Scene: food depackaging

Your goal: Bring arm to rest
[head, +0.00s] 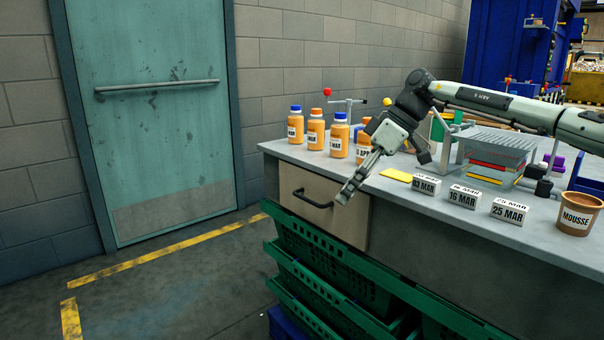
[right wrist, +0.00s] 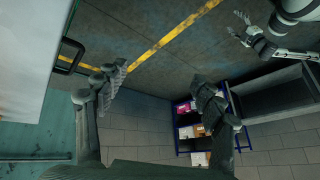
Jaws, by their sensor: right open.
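My right arm reaches in from the right in the head view, over the grey bench. My right gripper (head: 350,188) hangs in front of the bench's front edge, near the drawer, pointing down and left. In the right wrist view its two fingers (right wrist: 158,92) are spread wide with nothing between them. In the same view, what looks like my left gripper (right wrist: 242,28) shows small at the upper right, over the floor. My left arm is not in the head view.
The bench (head: 420,225) carries several orange bottles (head: 339,135), date blocks (head: 464,196), a yellow piece (head: 396,175) and a mousse tub (head: 577,214). A drawer with a black handle (head: 312,199) and green crates (head: 330,262) lie below. The floor at left is clear.

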